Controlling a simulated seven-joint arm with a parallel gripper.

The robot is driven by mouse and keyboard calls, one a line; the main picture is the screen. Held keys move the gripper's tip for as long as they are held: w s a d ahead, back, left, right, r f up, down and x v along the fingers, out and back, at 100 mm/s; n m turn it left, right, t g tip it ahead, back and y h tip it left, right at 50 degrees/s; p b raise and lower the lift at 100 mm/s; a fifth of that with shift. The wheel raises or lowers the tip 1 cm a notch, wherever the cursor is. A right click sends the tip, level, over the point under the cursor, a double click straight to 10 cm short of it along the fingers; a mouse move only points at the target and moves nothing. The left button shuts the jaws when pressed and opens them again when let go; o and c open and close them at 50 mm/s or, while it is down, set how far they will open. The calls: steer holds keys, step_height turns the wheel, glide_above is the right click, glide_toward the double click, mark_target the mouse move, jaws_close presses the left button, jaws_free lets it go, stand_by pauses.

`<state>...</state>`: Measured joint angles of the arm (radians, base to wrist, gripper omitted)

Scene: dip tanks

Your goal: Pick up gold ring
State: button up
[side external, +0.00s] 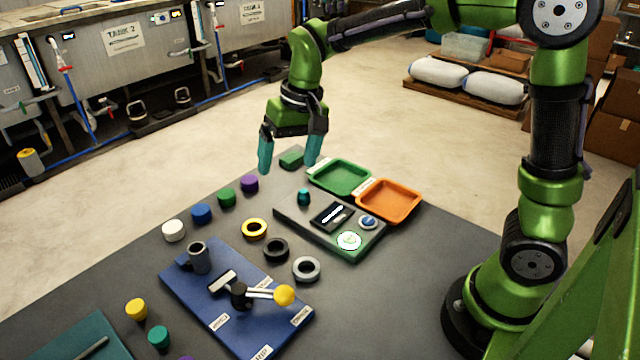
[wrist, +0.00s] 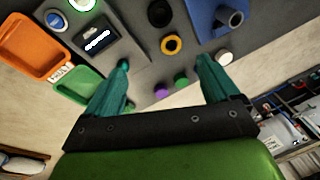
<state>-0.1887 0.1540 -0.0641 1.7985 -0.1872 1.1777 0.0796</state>
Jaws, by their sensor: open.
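The gold ring (side external: 254,229) lies flat on the dark table, left of a black ring and behind the blue board. It also shows in the wrist view (wrist: 171,45), ahead of and between my fingertips. My gripper (side external: 290,168) is open and empty, with teal fingers pointing down. It hangs above the far edge of the table, apart from the ring. In the wrist view, the two fingers of my gripper (wrist: 165,65) are spread wide.
A black ring (side external: 275,249) and a grey ring (side external: 306,269) lie near the gold one. A blue board (side external: 190,285) carries a lever and a grey cup. Purple (side external: 250,183), green, blue and white pucks line the left edge. A control box (side external: 290,215) and green (side external: 341,192) and orange (side external: 415,215) trays stand right.

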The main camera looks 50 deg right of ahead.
steer(key=w+a+f+m+g+h, duration=0.1)
steer(key=w+a+f+g, duration=0.15)
steer(key=w+f, duration=0.4)
steer(key=m, duration=0.1)
glide_above(255, 232)
steer(key=shift+t, duration=0.25)
step_height(255, 232, down, 7)
steer(key=shift+w+f, duration=0.1)
steer(key=shift+w, duration=0.05)
steer(key=shift+s+f, duration=0.2)
steer(key=shift+f, duration=3)
steer(key=shift+r, duration=0.1)
steer(key=c, duration=1.3)
